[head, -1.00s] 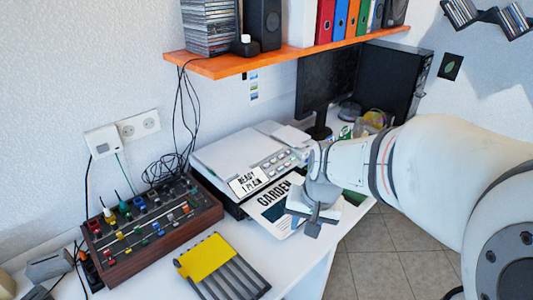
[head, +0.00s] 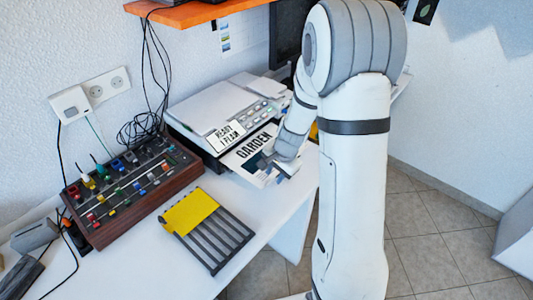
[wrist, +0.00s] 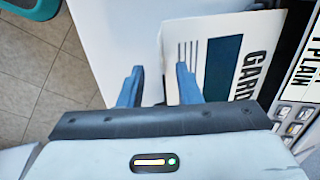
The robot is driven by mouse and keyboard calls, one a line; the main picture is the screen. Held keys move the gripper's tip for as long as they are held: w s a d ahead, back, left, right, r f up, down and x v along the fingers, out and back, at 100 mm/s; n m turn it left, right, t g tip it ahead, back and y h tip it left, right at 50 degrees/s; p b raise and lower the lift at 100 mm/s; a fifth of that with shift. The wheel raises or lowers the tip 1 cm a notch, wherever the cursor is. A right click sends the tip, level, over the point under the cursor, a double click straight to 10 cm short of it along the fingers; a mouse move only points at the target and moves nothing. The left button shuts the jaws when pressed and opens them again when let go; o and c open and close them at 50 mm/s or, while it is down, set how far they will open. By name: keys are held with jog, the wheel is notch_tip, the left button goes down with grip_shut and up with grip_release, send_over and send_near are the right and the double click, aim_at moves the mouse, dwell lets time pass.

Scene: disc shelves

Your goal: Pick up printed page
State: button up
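The printed page (head: 247,153), white with the word GARDEN and a dark block, sticks out of the front of the printer (head: 208,113). In the wrist view the page (wrist: 208,50) lies at the upper right. My gripper (head: 280,167) is at the page's near right edge and hides part of it. In the wrist view my gripper (wrist: 158,82) is open. The page's edge shows between its two fingers, and the right finger overlaps the page in the picture. I cannot tell whether a finger touches it.
A wooden-sided mixer (head: 135,192) with coloured knobs stands left on the white desk (head: 180,265). A yellow and grey slatted item (head: 207,228) lies in front of the printer. An orange shelf (head: 195,14) hangs above. Tiled floor (head: 435,240) lies right of the desk.

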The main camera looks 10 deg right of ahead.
jog(key=x, duration=0.2)
jog(key=shift+w+f, duration=0.1)
jog(key=shift+f, duration=0.3)
jog(key=shift+a, duration=0.1)
jog(key=shift+c, duration=0.4)
grip_shut()
